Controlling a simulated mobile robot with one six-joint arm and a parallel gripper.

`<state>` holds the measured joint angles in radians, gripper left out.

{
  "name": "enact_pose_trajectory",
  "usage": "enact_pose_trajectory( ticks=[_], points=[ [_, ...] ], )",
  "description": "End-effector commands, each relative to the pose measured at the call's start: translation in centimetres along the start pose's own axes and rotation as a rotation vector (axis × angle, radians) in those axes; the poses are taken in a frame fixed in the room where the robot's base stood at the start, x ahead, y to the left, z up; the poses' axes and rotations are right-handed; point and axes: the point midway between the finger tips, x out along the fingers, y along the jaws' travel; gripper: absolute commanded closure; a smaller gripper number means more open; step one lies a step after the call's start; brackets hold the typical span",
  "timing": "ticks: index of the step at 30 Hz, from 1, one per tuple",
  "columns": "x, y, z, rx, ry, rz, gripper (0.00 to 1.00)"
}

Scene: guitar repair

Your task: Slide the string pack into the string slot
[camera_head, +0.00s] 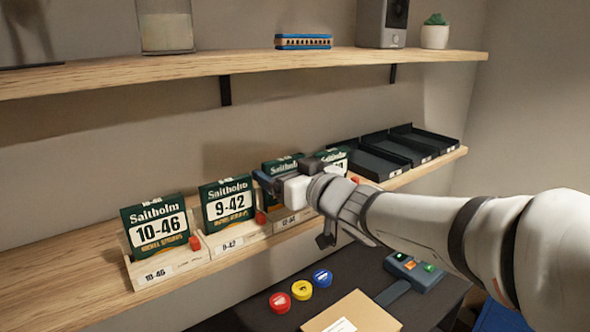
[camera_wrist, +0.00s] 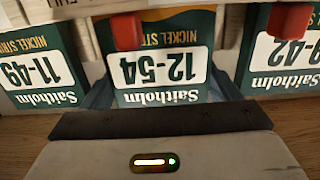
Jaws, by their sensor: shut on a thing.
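My gripper (camera_head: 272,184) is shut on the green Saitholm 12-54 string pack (camera_head: 281,164), above the third wooden slot (camera_head: 289,220) of the row on the lower shelf. The wrist view shows the 12-54 pack (camera_wrist: 165,68) upside down in the picture, its label facing the camera, between my fingers (camera_wrist: 163,98). A red tab (camera_wrist: 127,31) covers part of its lower end. My gripper hides much of the pack in the head view. I cannot tell how deep the pack sits in the slot.
A 10-46 pack (camera_head: 155,224) and a 9-42 pack (camera_head: 229,202) stand in slots to the left. An 11-49 pack (camera_wrist: 37,70) stands on the other side. Black trays (camera_head: 423,138) lie farther right. The upper shelf (camera_head: 230,62) runs above. Coloured round tins (camera_head: 302,289) lie below.

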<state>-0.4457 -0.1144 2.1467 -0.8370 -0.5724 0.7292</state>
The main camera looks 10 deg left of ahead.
Motion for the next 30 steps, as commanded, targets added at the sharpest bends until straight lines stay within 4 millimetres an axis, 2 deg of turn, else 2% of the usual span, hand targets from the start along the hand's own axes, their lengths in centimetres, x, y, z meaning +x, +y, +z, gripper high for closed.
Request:
enact_pose_trajectory(
  ticks=[14, 15, 18, 21, 30],
  points=[
    [0.04, -0.04, 0.51, 0.0, 0.0, -0.001, 0.43],
    [0.04, -0.04, 0.51, -0.001, 0.0, -0.001, 0.15],
    [0.04, -0.05, 0.51, -0.001, 0.0, -0.001, 0.07],
    [0.04, -0.05, 0.51, -0.001, 0.0, -0.001, 0.0],
    [-0.5, -0.01, 0.54, -0.001, 0.0, 0.0, 0.0]
  ],
)
